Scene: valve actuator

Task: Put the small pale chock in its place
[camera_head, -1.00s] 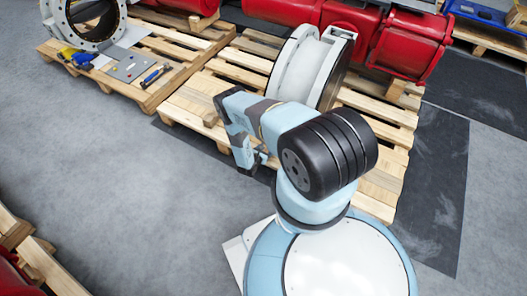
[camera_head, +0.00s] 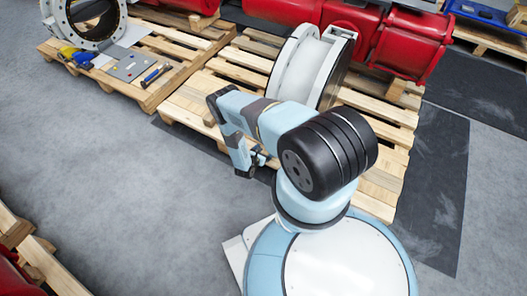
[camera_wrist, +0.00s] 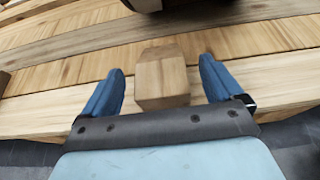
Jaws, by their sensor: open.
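In the wrist view a small pale wooden chock (camera_wrist: 162,78) lies on the pallet boards. My gripper (camera_wrist: 161,76) is open, with one blue finger on each side of the chock and a visible gap on both sides. The chock's near end lies between the fingers and its far end reaches past them. In the head view my gripper (camera_head: 250,165) hangs by the near edge of the middle pallet, largely hidden behind my arm. The chock cannot be made out there.
A white round flanged part (camera_head: 300,68) stands on the middle pallet (camera_head: 190,105). Red actuators (camera_head: 410,45) lie behind it. The left pallet (camera_head: 50,50) carries a valve ring (camera_head: 85,25), a metal plate (camera_head: 131,66) and tools. Grey floor (camera_head: 140,200) is clear at left.

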